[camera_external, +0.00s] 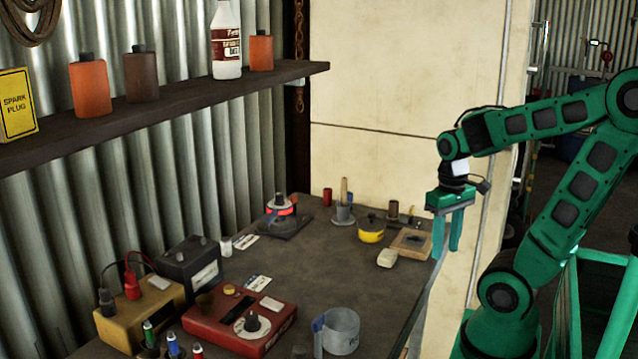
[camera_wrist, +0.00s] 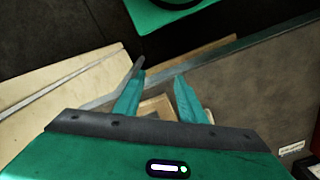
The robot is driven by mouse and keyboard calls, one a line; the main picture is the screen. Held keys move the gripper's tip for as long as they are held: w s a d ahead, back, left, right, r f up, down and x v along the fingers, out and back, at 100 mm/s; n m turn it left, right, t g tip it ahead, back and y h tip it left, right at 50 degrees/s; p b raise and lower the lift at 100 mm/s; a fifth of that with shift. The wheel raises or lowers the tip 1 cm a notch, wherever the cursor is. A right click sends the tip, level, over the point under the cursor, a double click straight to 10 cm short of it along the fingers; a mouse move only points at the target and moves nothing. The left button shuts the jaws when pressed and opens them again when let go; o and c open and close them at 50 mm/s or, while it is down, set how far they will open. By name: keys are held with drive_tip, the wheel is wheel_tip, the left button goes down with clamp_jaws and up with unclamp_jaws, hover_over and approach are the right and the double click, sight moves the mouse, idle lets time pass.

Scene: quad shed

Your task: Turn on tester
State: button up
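On the workbench (camera_external: 375,285), a red box (camera_external: 205,323) with a round dial (camera_external: 252,324), a yellow knob and a dark strip sits near the front. A yellow box (camera_external: 150,312) with a red and a black plug and leads stands to its left. Which of these is the tester I cannot tell for certain; neither shows a clear lit sign. My gripper (camera_external: 446,252) hangs fingers-down at the bench's right edge, well away from both boxes. Its fingers are apart and empty. They also show apart in the wrist view (camera_wrist: 158,85).
A dark battery-like box (camera_external: 190,262) stands behind the yellow box. A grey ring clamp (camera_external: 341,331), a yellow round container (camera_external: 371,232) and a wooden tray (camera_external: 412,242) are on the bench. A shelf (camera_external: 165,112) with bottles hangs above. The bench middle is mostly clear.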

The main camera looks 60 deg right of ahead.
drive_tip(key=shift+s+r+n, duration=0.2)
drive_tip(key=shift+r+n, duration=0.1)
drive_tip(key=shift+r, duration=0.35)
clamp_jaws()
drive_tip(key=w+a+r+n+t+h, duration=0.1)
drive_tip(key=w+a+r+n, duration=0.5)
drive_tip(key=w, duration=0.4)
drive_tip(key=w+a+r+n, duration=0.3)
drive_tip(key=w+a+n, duration=0.4)
drive_tip(key=w, duration=0.3)
drive_tip(key=w+a+r+n, duration=0.1)
drive_tip(key=w+a+n, duration=0.1)
drive_tip(key=a, duration=0.6)
drive_tip(key=w+a+r+n, duration=0.2)
drive_tip(key=a+n, duration=0.3)
drive_tip(key=a, duration=0.2)
drive_tip(key=w+a+r+n, duration=0.2)
drive_tip(key=a+n, duration=0.1)
drive_tip(key=a, duration=0.5)
drive_tip(key=shift+w+a+r+n+t+y, duration=0.15)
drive_tip(key=shift+w+a+n+t+y, duration=0.15)
drive_tip(key=shift+n+t+y, duration=0.1)
